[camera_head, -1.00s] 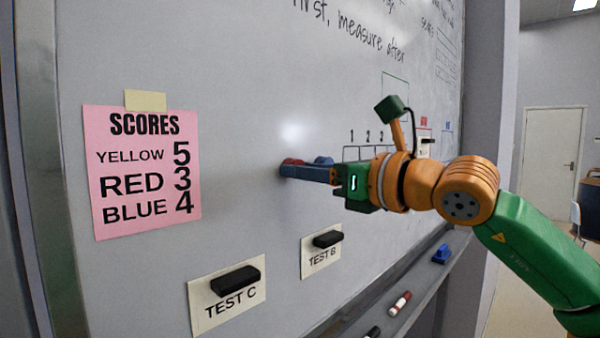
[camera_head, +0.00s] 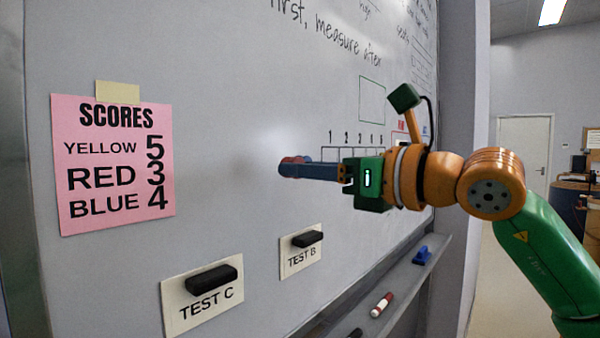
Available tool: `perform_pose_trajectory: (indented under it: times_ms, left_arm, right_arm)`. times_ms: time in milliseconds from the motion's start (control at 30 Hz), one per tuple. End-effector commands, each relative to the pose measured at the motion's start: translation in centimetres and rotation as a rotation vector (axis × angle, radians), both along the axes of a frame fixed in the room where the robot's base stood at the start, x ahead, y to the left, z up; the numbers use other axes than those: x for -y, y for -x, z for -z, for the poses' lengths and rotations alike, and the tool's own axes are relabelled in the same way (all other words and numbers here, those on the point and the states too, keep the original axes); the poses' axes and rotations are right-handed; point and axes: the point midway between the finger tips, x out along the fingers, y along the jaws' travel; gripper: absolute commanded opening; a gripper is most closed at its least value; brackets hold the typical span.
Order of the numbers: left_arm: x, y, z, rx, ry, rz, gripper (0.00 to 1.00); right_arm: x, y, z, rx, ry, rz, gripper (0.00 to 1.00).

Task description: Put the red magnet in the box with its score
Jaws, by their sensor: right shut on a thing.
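The red magnet (camera_head: 294,158) shows as a small red patch at the tips of my right gripper (camera_head: 287,167). The gripper is shut on it, with its fingers pointing left, close to the whiteboard. I cannot tell whether the magnet touches the board. The row of numbered boxes (camera_head: 333,153) is on the board behind and to the right of the fingertips. My fingers and wrist cover the lower part of the row. The pink score sheet (camera_head: 117,163) at the left reads yellow 5, red 3, blue 4. My left gripper is not in view.
Cards TEST C (camera_head: 203,297) and TEST B (camera_head: 301,252) hang below, each with a black block. The board's ledge (camera_head: 400,285) holds a red-and-white marker (camera_head: 381,305) and a blue object (camera_head: 421,256). The board between sheet and gripper is clear.

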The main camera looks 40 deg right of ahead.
Motion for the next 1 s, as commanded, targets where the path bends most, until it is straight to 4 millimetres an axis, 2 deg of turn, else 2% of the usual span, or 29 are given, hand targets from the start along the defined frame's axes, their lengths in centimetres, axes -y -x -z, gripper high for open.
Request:
perform_pose_trajectory:
  times_ms: [567,867,1000]
  left_arm:
    - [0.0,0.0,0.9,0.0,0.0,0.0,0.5]
    - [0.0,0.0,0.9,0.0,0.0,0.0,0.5]
    - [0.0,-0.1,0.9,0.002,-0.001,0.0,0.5]
  right_arm:
    - [0.2,2.2,0.0,0.0,0.0,0.0,0.0]
    - [0.2,2.2,0.1,-0.001,0.0,-0.002,0.0]
    - [-0.1,1.3,1.4,-0.001,-0.004,-0.041,0.0]
